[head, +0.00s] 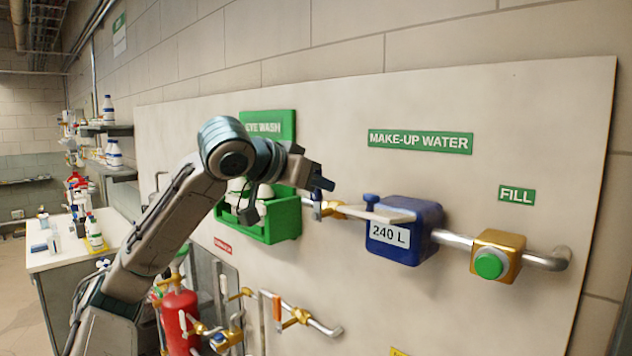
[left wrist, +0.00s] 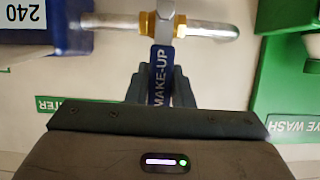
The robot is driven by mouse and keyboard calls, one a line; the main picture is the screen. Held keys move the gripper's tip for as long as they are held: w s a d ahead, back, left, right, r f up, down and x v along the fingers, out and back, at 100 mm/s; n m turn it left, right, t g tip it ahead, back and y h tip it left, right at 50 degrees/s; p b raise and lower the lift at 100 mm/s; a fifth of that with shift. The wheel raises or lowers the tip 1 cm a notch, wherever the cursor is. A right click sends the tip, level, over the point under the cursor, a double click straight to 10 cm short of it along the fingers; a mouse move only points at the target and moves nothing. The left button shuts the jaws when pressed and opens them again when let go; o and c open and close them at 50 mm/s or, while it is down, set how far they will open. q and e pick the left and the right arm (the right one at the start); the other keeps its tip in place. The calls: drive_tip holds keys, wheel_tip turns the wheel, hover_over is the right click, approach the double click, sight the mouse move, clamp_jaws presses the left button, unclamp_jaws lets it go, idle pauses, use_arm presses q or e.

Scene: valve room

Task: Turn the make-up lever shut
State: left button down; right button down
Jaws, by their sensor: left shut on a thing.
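The make-up lever (left wrist: 161,78) is a blue handle marked MAKE-UP. In the left wrist view it runs down from a brass valve (left wrist: 150,24), crosswise to the silver pipe (left wrist: 208,30). My left gripper (left wrist: 160,88) is shut on the lever, with a dark finger on each side of it. In the head view my left gripper (head: 318,186) is at the brass valve (head: 334,210), left of the blue 240 L meter box (head: 420,252), and hides much of the lever. My right gripper is out of view.
A green eye wash station (head: 285,222) is close behind my left wrist. A brass fill valve with a green button (head: 489,264) is on the right. A red extinguisher (head: 180,318) and lower pipes with an orange lever (head: 277,308) are below.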

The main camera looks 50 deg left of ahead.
use_arm(q)
drive_tip(key=c, duration=1.3)
unclamp_jaws()
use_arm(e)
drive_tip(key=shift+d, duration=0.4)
use_arm(q)
drive_tip(key=shift+o, duration=0.2)
drive_tip(key=b+v, duration=0.2)
drive_tip(key=v, duration=0.8)
drive_tip(key=shift+s+r, duration=0.2)
drive_tip(key=shift+s, duration=0.15)
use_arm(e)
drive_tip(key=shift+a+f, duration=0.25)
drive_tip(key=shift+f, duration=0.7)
